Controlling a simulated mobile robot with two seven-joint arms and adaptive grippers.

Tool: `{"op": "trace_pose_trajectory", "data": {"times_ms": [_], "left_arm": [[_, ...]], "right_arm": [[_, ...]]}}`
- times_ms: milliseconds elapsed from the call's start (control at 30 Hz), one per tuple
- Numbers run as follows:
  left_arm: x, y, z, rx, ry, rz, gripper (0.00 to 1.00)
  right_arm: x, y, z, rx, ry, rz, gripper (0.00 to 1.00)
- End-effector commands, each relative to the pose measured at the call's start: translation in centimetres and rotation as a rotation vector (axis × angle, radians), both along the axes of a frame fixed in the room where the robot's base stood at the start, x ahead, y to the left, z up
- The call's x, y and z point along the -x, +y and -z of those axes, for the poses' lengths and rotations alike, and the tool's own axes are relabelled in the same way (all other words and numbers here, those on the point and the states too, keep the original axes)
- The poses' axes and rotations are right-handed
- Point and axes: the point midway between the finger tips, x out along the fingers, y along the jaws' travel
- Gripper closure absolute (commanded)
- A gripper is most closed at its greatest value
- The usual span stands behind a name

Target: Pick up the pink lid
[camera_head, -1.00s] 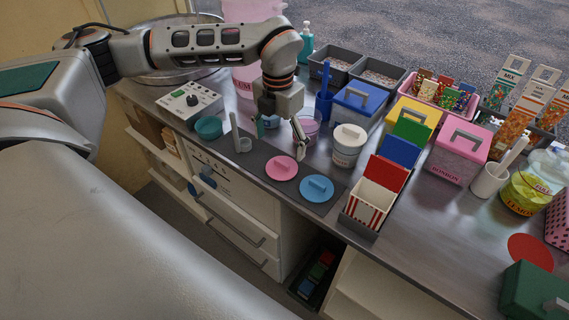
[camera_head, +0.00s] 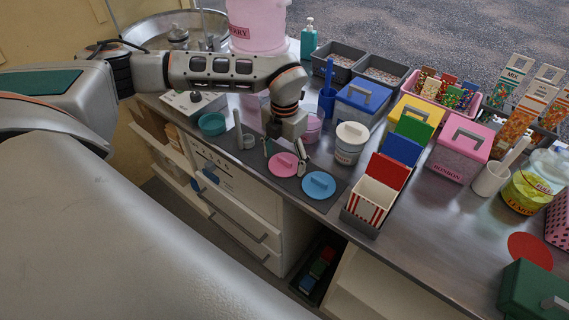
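The pink lid (camera_head: 277,171) is a flat round disc with a raised grip on top, lying on a dark mat (camera_head: 318,205) near the counter's front edge. My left gripper (camera_head: 285,157) is open and empty, pointing down over the pink lid. One finger is at the lid's left far side and the other at its right; I cannot tell the exact height or whether they touch. My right gripper is not in view.
A blue lid (camera_head: 319,187) lies close to the right on the mat. A striped box (camera_head: 367,207) stands further right. Bare counter lies front right.

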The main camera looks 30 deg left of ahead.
Motion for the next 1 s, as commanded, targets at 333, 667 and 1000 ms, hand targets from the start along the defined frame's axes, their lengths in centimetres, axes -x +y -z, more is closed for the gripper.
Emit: {"op": "trace_pose_trajectory", "data": {"times_ms": [333,667,1000], "left_arm": [[0.0,0.0,0.0,0.000,0.000,0.000,0.53],[-0.1,0.0,-1.4,0.001,-0.003,0.001,0.53],[-0.2,0.0,-8.7,0.001,-0.008,-0.001,0.53]], "right_arm": [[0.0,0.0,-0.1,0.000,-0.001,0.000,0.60],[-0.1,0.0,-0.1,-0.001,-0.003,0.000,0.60],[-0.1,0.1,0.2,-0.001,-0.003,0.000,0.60]]}}
